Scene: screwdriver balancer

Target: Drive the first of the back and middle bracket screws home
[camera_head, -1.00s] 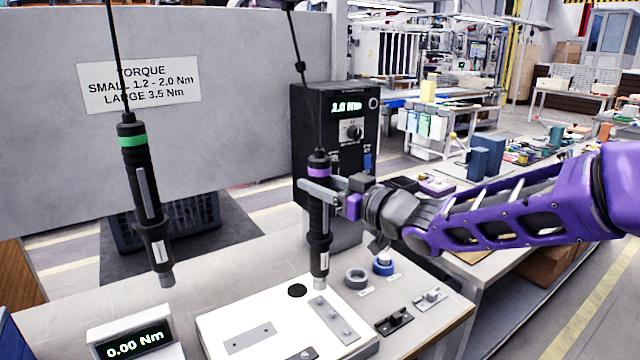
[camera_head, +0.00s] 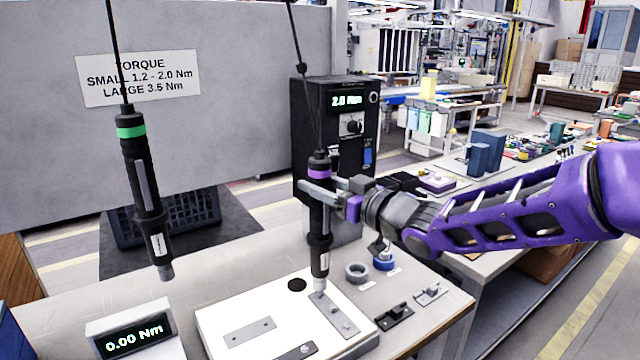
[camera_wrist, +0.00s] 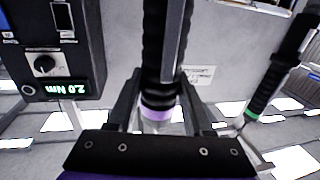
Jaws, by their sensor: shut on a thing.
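My gripper (camera_head: 322,190) is shut on the purple-banded screwdriver (camera_head: 319,225), which hangs upright on a cable. In the wrist view, its dark body and purple band (camera_wrist: 158,105) sit between my fingers. Its tip is at the far end of a grey bracket (camera_head: 337,318) on the white plate (camera_head: 262,304). The tip covers that spot, so I cannot tell how far the screw there is in. Other screw heads show nearer on the bracket. The controller (camera_head: 335,130) reads about 2.0 Nm; it also shows in the wrist view (camera_wrist: 50,60).
A green-banded screwdriver (camera_head: 145,200) hangs at left, apart from my arm. A display (camera_head: 133,335) reads 0.00 Nm. A flat plate (camera_head: 250,332), a dark bracket (camera_head: 394,317), a grey ring (camera_head: 357,273) and a blue ring (camera_head: 384,262) lie nearby.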

